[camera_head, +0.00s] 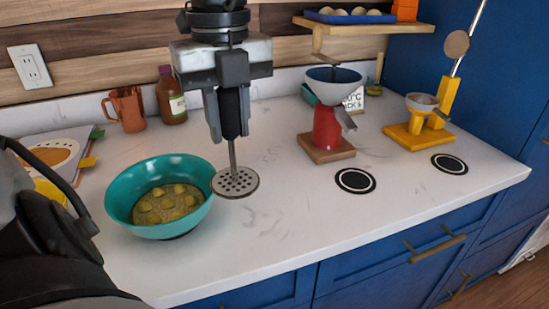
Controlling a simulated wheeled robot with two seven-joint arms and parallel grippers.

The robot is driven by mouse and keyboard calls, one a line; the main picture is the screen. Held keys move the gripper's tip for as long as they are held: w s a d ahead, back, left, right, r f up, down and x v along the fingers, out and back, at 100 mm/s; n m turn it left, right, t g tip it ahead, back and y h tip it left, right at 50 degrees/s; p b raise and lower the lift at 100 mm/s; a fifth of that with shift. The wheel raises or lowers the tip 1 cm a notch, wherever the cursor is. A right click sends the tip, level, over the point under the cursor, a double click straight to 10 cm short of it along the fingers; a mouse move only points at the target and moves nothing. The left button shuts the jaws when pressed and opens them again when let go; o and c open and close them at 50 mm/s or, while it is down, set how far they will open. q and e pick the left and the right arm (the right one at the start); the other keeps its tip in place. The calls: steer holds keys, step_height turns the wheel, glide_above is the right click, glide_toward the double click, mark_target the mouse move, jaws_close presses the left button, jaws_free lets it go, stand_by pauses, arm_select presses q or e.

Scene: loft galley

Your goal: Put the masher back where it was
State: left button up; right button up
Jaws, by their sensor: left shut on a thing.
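The masher has a dark handle, a thin metal shaft and a round perforated plate (236,182). My left gripper (229,128) comes down from the top centre and is shut on the masher's handle. The masher hangs upright with its plate low, just right of the teal bowl (200,219). The plate overlaps the bowl's right rim in the picture; I cannot tell whether it touches the rim or the counter. The bowl holds yellowish chunks (166,204). My right gripper is not in view.
Two black ringed discs (355,181) (450,164) lie on the white counter (290,220). A red stand with a funnel (327,128) and a yellow stand (405,135) are at right. A copper mug (127,109) and brown bottle (172,97) stand behind the bowl. The centre front is clear.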

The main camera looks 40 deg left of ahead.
arm_select(q)
steer(key=w+f+p, duration=0.1)
steer(key=w+f, duration=0.7)
steer(key=f, duration=0.2)
steer(key=shift+w+f, duration=0.2)
steer(key=shift+f, duration=0.05)
steer(key=shift+a, duration=0.1)
steer(key=shift+f+b, duration=0.3)
steer(key=o, duration=1)
steer(key=shift+r, duration=0.15)
